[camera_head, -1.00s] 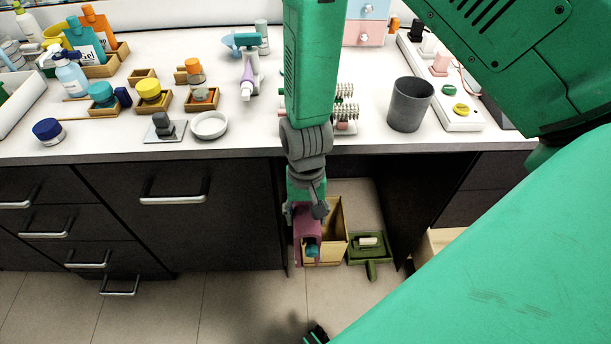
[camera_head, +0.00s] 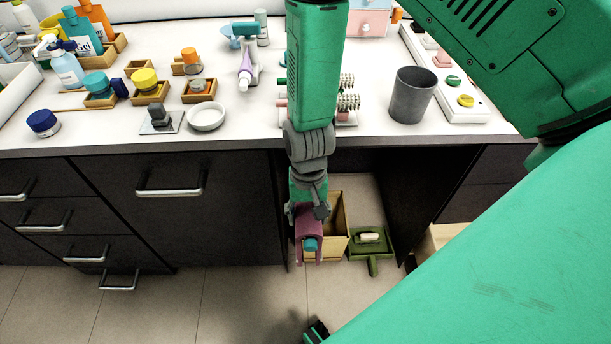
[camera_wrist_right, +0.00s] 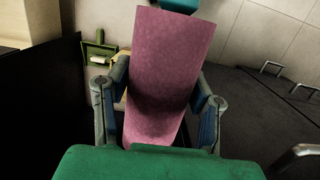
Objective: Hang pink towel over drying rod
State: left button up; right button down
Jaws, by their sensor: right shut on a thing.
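My right gripper (camera_head: 308,206) points down from above and is shut on the towel's upper part. In the right wrist view the towel (camera_wrist_right: 170,75) fills the space between the two fingers, with a teal piece (camera_wrist_right: 180,5) at its far end. I cannot tell whether the towel rests on the rod. My left gripper is out of view.
A wooden box (camera_head: 338,222) stands behind the towel, with a green dustpan (camera_head: 371,243) to its right. The counter (camera_head: 230,140) above holds a grey cup (camera_head: 412,95), bottles and small trays. Drawer handles (camera_head: 170,191) stick out at left.

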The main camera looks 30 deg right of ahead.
jog(key=shift+d+f, duration=0.1)
jog(key=shift+d, duration=0.05)
jog(key=c, duration=0.6)
grip_release()
jog(key=shift+d, duration=0.15)
jog(key=shift+c, duration=0.2)
jog(key=shift+a, duration=0.3)
jog(key=shift+r, duration=0.2)
jog(key=r, duration=0.3)
jog(key=w+r, duration=0.1)
jog(key=r, duration=0.3)
jog(key=d+r, duration=0.1)
jog(key=r, duration=0.3)
jog(key=shift+w, duration=0.25)
jog(key=shift+r, duration=0.2)
jog(key=shift+s+f, duration=0.1)
